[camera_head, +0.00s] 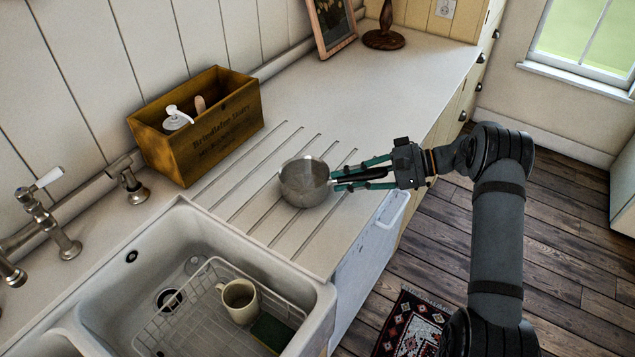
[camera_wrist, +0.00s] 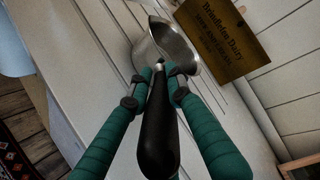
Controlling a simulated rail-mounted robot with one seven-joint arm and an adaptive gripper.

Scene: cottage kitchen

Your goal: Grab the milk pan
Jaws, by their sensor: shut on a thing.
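The milk pan (camera_head: 303,184) is a small round silver pan on the grooved drainboard right of the sink. Its black handle (camera_wrist: 158,135) points back toward my wrist in the wrist view, where the metal bowl (camera_wrist: 172,47) shows beyond it. My gripper (camera_head: 347,177) reaches in from the right, with its teal fingers on either side of the handle. In the wrist view my gripper (camera_wrist: 159,85) is shut on the handle near where it joins the bowl. I cannot tell whether the pan is touching the counter or slightly above it.
A wooden box (camera_head: 198,136) with a pump bottle (camera_head: 177,118) stands behind the pan. The white sink (camera_head: 110,277) at lower left holds a wire rack with a mug (camera_head: 239,300). A picture frame (camera_head: 332,25) and a wooden stand (camera_head: 384,36) are at the back. The counter (camera_head: 390,88) beyond the pan is clear.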

